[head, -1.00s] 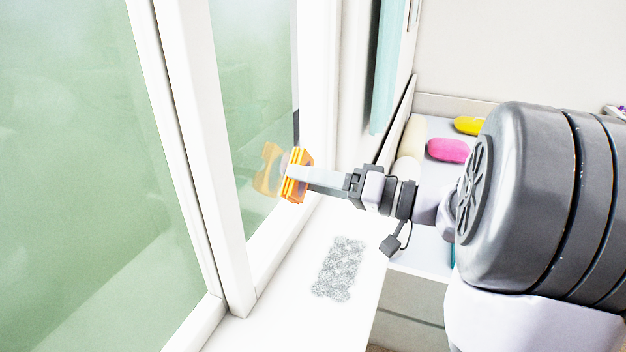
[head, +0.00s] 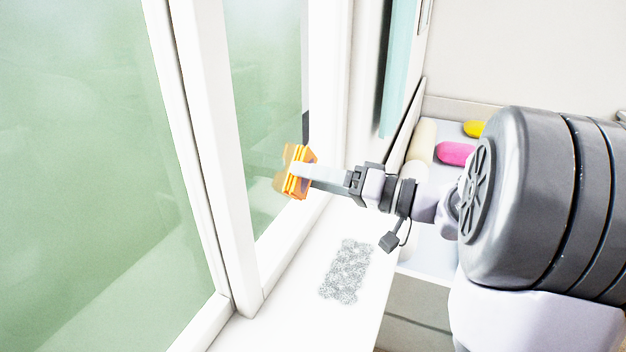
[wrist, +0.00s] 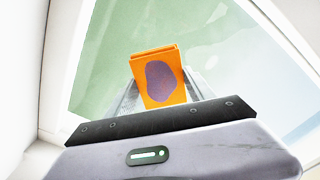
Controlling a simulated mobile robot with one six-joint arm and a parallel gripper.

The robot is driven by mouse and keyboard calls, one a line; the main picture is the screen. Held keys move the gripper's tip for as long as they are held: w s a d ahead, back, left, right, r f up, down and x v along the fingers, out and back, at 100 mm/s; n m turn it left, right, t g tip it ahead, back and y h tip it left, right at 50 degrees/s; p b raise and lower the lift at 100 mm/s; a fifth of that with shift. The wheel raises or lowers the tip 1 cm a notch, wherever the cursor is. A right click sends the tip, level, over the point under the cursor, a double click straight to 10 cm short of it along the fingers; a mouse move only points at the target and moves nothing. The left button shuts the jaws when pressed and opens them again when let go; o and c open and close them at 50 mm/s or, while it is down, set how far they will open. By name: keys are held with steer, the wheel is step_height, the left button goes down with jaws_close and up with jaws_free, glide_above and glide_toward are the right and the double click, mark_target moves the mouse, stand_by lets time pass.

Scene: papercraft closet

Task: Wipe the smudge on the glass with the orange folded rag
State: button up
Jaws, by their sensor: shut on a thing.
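The orange folded rag (head: 297,172) is held in my gripper (head: 312,174), against or very close to the right glass pane (head: 262,100). An orange reflection shows just left of the rag in the head view. In the wrist view the rag (wrist: 156,80) stands at the fingertips of my gripper (wrist: 165,95), with a purple-grey patch on its face and green-tinted glass (wrist: 120,45) behind it. I cannot make out a distinct smudge on the glass; the rag and fingers cover part of the pane.
A grey speckled patch (head: 346,271) lies on the white sill (head: 300,320) below my gripper. A white window post (head: 215,150) stands to the left. A pink item (head: 455,153), a yellow item (head: 474,128) and cream rolls (head: 421,140) lie on a shelf behind.

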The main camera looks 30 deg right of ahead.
steer(key=shift+w+d, duration=2.2)
steer(key=shift+d, duration=0.5)
steer(key=s+a, duration=0.5)
steer(key=a, duration=0.1)
steer(key=shift+a, duration=0.1)
steer(key=v, duration=0.9)
